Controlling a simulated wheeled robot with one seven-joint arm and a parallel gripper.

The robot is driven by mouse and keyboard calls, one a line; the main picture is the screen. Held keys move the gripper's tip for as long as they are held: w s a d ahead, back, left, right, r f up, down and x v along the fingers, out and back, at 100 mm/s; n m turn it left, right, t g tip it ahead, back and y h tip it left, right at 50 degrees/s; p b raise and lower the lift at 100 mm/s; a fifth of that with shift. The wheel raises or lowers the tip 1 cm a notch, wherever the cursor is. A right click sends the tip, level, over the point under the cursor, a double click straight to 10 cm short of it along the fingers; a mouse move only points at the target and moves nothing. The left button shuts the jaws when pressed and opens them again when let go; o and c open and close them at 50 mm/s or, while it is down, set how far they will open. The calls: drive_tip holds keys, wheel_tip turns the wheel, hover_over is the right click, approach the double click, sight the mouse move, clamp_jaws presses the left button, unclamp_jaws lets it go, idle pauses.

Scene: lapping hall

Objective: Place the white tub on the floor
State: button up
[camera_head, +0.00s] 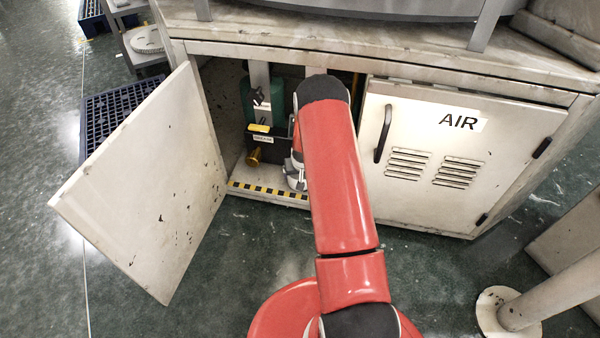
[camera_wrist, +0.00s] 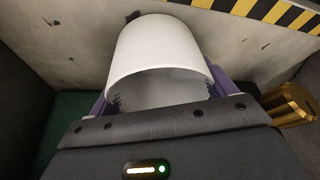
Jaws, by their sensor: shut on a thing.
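The white tub (camera_wrist: 160,50) fills the middle of the wrist view, with its open rim towards the camera. My gripper (camera_wrist: 160,92) is shut on it, with a purple finger on each side. Behind the tub is the scuffed pale floor of the cabinet; I cannot tell whether the tub touches it. In the head view my red arm reaches into the open cabinet (camera_head: 240,181) and hides most of my gripper and the tub. The dark green hall floor (camera_head: 240,255) lies in front of the cabinet.
The left cabinet door (camera_head: 150,190) stands open; the right door (camera_head: 455,160), marked AIR, is shut. A brass fitting (camera_head: 254,157) is close to my gripper, also in the wrist view (camera_wrist: 290,104). A striped strip (camera_head: 268,191) edges the cabinet. A post base (camera_head: 500,312) stands right.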

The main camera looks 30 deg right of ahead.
drive_tip(key=shift+f, duration=0.2)
drive_tip(key=o, duration=0.9)
drive_tip(key=shift+s+r, duration=0.1)
drive_tip(key=shift+r, duration=0.45)
drive_tip(key=p+v, duration=0.1)
drive_tip(key=v, duration=0.5)
drive_tip(key=shift+s+a+r, duration=0.1)
drive_tip(key=shift+s+r, duration=0.15)
drive_tip(key=shift+r, duration=0.05)
